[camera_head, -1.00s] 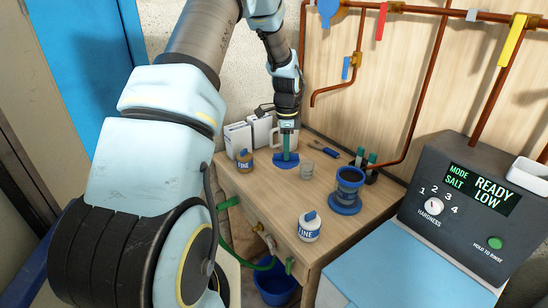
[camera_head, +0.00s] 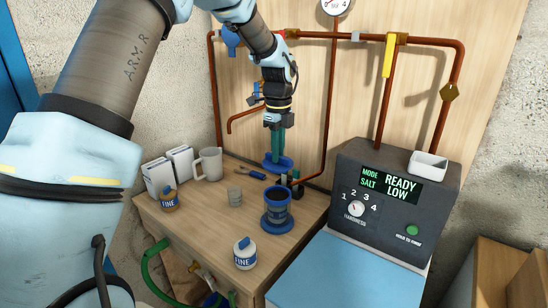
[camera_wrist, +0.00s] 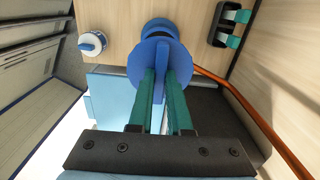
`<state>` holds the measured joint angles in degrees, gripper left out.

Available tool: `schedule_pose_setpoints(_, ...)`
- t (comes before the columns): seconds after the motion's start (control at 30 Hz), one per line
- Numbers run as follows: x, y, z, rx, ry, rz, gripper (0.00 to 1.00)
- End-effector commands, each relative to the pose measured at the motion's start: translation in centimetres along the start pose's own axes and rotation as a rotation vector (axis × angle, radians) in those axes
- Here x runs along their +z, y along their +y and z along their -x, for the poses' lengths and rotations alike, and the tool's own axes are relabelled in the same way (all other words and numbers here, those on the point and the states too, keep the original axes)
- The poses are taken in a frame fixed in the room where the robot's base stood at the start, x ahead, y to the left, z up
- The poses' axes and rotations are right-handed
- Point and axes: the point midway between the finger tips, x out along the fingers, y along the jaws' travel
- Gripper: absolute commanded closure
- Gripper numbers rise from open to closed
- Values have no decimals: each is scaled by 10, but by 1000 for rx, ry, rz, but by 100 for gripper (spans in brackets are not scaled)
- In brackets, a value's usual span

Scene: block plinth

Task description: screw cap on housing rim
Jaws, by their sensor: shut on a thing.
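The blue cap (camera_head: 278,166) is a round disc with an upright fin. My gripper (camera_head: 276,146) is shut on it from above. The blue housing (camera_head: 277,204), with a dark open top, stands upright on a blue round base on the bench. In the head view the cap is in the air above and a little behind the housing, apart from its rim. In the wrist view the green fingers of my gripper (camera_wrist: 164,92) grip the fin of the cap (camera_wrist: 172,58). The cap hides most of the housing (camera_wrist: 157,27) there.
The softener unit (camera_head: 393,205) and copper pipes border the right and back.

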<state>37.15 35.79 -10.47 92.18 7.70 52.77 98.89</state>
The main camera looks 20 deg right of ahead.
Motion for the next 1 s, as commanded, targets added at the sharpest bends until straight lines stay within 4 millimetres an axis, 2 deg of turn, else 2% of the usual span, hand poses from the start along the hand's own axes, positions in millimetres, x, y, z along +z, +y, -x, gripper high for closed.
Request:
schedule_pose_setpoints(0.03, -1, -1, -7, -2, -2, 80, 100)
schedule_pose_setpoints(0.1, -1, -1, -9, -3, -2, 210, 100)
schedule_pose_setpoints(0.8, -1, 0, -25, 0, -2, 1502, 100)
schedule_pose_setpoints(1.0, 0, 1, -27, 1, -1, 1809, 100)
